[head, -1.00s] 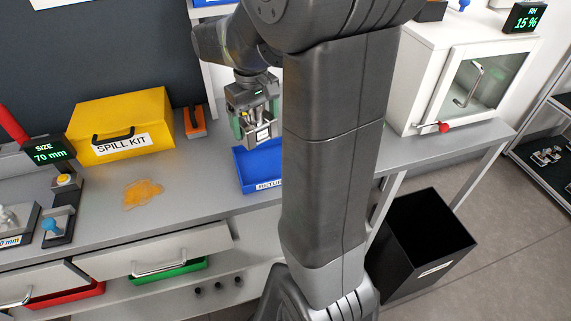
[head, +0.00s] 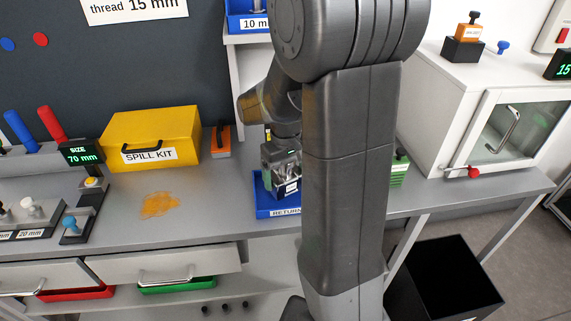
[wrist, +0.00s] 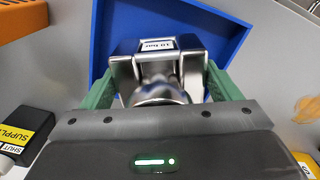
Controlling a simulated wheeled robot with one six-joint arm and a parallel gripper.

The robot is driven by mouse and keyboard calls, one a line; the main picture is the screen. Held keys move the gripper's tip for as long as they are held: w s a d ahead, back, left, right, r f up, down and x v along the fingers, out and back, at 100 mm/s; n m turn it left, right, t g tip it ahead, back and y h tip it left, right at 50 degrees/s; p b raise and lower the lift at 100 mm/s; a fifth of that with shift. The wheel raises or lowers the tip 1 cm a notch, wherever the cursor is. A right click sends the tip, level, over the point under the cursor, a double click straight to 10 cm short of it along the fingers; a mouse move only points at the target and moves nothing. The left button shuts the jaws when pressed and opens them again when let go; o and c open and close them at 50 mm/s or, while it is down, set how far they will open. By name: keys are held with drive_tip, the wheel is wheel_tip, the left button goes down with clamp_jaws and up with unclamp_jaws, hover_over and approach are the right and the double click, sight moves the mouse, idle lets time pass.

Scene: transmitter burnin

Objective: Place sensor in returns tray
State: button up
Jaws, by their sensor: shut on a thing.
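My gripper (wrist: 160,92) is shut on a silvery metal sensor (wrist: 165,72) with a label reading about "10 bar", held between green fingers. The wrist view shows the sensor over the blue returns tray (wrist: 108,22). In the head view the tray (head: 263,206), labelled "RETURN…", lies on the bench, partly hidden behind my arm. My gripper (head: 283,178) is low, inside the tray's outline there. I cannot tell whether the sensor touches the tray floor.
A yellow spill kit box (head: 150,139) and an orange-and-black item (head: 220,141) stand left of the tray. An orange spill (head: 159,205) lies on the bench. A white glass-door cabinet (head: 470,120) stands right, and a black bin (head: 445,280) is on the floor.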

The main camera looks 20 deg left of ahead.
drive_tip(key=shift+f, duration=0.65)
drive_tip(key=shift+f, duration=0.15)
drive_tip(key=o, duration=1.7)
wheel_tip(320, 180, up, 12)
drive_tip(key=shift+r, duration=0.15)
